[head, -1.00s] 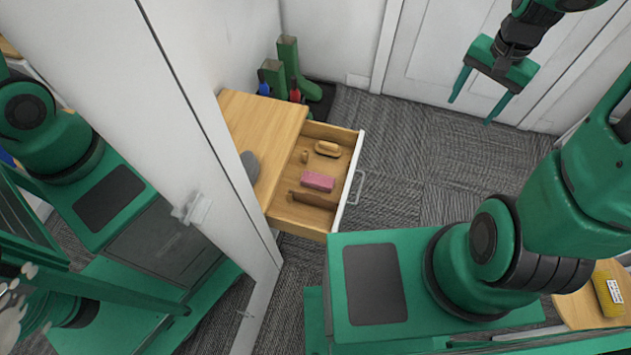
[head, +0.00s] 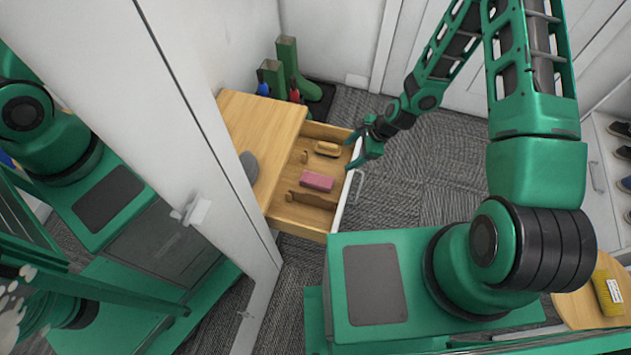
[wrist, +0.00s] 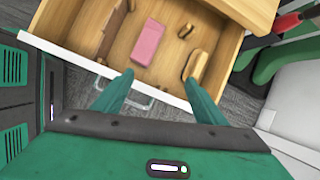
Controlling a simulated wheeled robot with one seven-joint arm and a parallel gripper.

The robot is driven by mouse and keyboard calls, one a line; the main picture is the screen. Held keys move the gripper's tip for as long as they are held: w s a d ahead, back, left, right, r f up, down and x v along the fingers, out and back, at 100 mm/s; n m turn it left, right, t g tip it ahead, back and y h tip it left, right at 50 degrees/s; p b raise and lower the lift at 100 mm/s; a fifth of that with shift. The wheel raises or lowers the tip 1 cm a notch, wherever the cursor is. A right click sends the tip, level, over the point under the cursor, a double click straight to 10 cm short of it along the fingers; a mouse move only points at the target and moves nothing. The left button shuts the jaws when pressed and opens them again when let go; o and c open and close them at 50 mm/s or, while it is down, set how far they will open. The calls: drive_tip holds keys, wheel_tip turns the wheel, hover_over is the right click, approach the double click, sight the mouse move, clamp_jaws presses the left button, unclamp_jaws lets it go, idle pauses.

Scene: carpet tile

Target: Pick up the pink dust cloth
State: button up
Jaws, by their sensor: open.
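The pink dust cloth (head: 316,181) is a small folded pink block lying flat in the open wooden drawer (head: 284,211). It also shows in the wrist view (wrist: 149,42), above the gap between my fingers. My gripper (head: 357,150) is at the drawer's white front edge, to the right of and above the cloth in the head view. In the wrist view my gripper (wrist: 157,88) has its two green fingers spread wide with nothing between them. The fingers are apart from the cloth.
The drawer also holds a wooden brush (head: 327,149), a small wooden peg (head: 304,157) and a long brown wooden item (head: 312,200). A grey rounded object (head: 250,166) sits on the cabinet top (head: 262,110). Green boots (head: 288,65) stand behind. Carpet at right is clear.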

sight(318, 178)
drive_tip(key=a+f+m, duration=0.1)
drive_tip(key=a+f, duration=0.1)
drive_tip(key=s+a+f+m+y, duration=0.1)
drive_tip(key=a+f, duration=0.1)
drive_tip(key=s+a+f+m, duration=0.1)
drive_tip(key=a+f, duration=0.1)
drive_tip(key=f, duration=0.1)
drive_tip(key=shift+s+a+m, duration=0.2)
drive_tip(key=shift+s+m, duration=0.05)
drive_tip(key=shift+m, duration=0.05)
drive_tip(key=x, duration=1)
drive_tip(key=shift+w+a+f, duration=0.15)
drive_tip(key=shift+w+f, duration=0.1)
drive_tip(key=shift+c, duration=0.6)
drive_tip(key=c, duration=1)
